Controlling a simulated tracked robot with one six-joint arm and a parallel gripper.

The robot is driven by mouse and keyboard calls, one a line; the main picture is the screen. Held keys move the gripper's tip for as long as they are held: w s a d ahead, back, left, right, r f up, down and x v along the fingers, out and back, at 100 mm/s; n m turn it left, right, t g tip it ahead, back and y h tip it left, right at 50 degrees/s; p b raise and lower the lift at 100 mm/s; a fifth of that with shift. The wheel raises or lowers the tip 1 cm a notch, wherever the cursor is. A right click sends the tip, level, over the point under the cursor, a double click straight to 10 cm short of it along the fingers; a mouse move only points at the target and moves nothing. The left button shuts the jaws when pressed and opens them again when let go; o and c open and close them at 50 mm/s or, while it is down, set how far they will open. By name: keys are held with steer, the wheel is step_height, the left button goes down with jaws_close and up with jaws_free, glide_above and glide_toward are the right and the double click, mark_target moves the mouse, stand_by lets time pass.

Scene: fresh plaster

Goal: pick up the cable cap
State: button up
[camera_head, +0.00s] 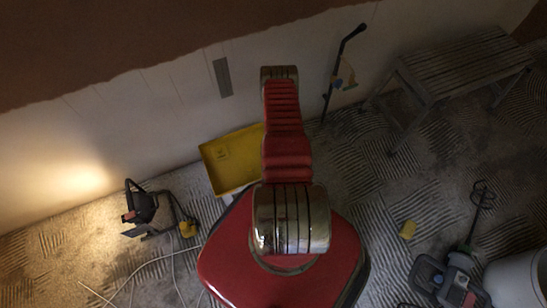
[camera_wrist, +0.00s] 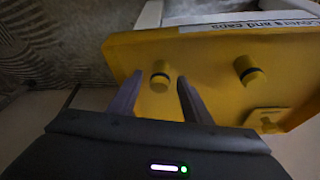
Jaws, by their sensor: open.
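In the wrist view a yellow tray (camera_wrist: 208,97) carries a label reading "Covers and caps". Two short round yellow caps, each with a dark ring, stand in it: a left cap (camera_wrist: 160,80) and a right cap (camera_wrist: 249,70). I cannot tell which one is the cable cap. My gripper (camera_wrist: 160,77) is open, its two fingers on either side of the left cap in the picture. Whether they touch it, or how deep they reach, I cannot tell. The tray also shows in the head view (camera_head: 240,176), partly behind my arm; the gripper is hidden there.
A flat yellow piece (camera_wrist: 268,120) lies at the tray's right. A bench (camera_head: 455,68) stands at the back right.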

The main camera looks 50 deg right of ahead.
stand_by(0.5)
steer(key=c, duration=1.1)
steer(key=shift+r, duration=5)
